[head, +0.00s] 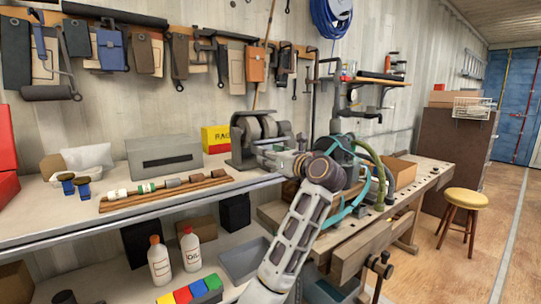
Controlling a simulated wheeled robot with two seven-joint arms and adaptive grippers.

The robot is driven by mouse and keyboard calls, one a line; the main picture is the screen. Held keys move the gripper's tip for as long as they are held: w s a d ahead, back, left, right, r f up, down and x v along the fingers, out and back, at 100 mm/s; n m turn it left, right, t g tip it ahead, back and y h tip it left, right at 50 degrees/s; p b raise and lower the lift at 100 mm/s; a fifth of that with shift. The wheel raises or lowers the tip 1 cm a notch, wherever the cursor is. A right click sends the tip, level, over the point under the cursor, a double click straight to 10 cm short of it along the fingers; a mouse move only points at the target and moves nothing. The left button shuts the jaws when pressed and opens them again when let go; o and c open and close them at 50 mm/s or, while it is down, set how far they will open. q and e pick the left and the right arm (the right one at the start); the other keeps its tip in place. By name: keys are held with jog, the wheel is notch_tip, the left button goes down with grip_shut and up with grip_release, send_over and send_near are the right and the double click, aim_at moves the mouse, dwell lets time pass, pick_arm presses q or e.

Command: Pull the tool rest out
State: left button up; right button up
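A grey bench grinder (262,132) stands at the right end of the near bench. One arm, which I take to be my left, rises from the bottom middle and bends at the wrist toward the grinder. Its gripper (270,150) is at the front of the grinder, overlapping its lower right side. The fingers are small and blend with the grey grinder parts, so I cannot tell whether they are open or touch it. The tool rest cannot be picked out clearly; that area is partly covered by the gripper. My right gripper is not in view.
A teal machine with a green hose (378,172) stands close right of my wrist. A grey box (165,157), a wooden rack (165,190) and a yellow box (216,139) are left of the grinder. Bottles (159,262) stand below. A stool (467,203) is at right.

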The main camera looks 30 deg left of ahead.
pick_arm(q)
jog(key=shift+c, duration=0.3)
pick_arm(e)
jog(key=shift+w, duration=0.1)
pick_arm(q)
grip_shut()
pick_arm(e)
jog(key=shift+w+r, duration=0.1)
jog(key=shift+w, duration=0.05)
pick_arm(q)
jog(key=shift+d, duration=0.1)
jog(key=v, duration=0.3)
jog(key=shift+f+b, duration=0.1)
jog(key=shift+b, duration=0.2)
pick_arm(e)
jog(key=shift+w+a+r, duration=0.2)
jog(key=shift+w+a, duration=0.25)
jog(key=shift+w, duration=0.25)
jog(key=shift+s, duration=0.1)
